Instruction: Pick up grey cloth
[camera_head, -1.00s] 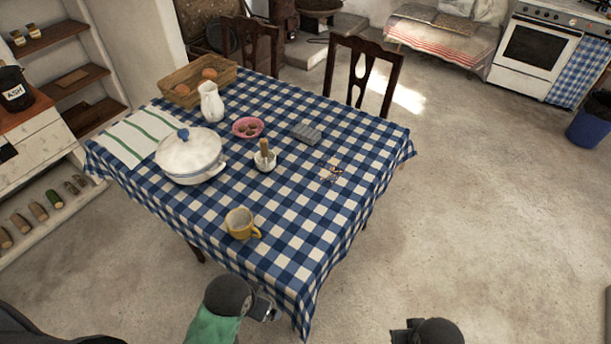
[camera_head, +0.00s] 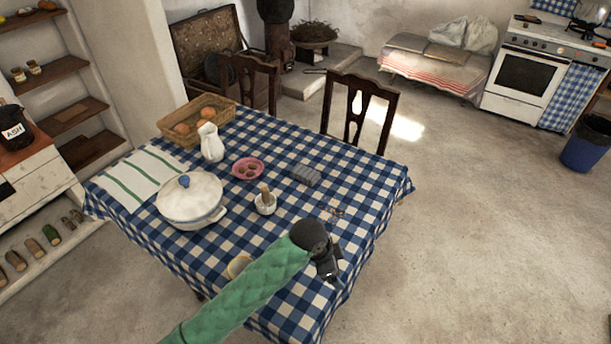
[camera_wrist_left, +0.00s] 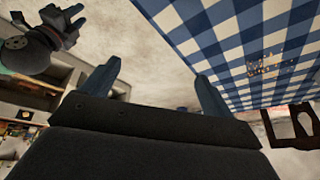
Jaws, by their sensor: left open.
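The grey cloth (camera_head: 306,175) lies as a small folded, striped block on the blue-and-white checked tablecloth (camera_head: 355,185), right of a pink bowl. My left gripper (camera_head: 328,268) is over the near right part of the table, nearer me than the cloth and apart from it. In the left wrist view its two fingers are spread with nothing between them (camera_wrist_left: 158,68). The grey cloth is not seen in that view. My right gripper (camera_wrist_left: 62,22) shows at the upper left of the left wrist view, away from the cloth; its jaw state is unclear.
A mortar with pestle (camera_head: 265,202), pink bowl (camera_head: 248,169), white pot (camera_head: 190,200), white jug (camera_head: 210,143) and basket (camera_head: 193,123) stand on the table. Crumbs (camera_head: 336,214) lie near the cloth. My arm partly hides the yellow mug (camera_head: 237,265). A chair (camera_head: 360,110) stands behind.

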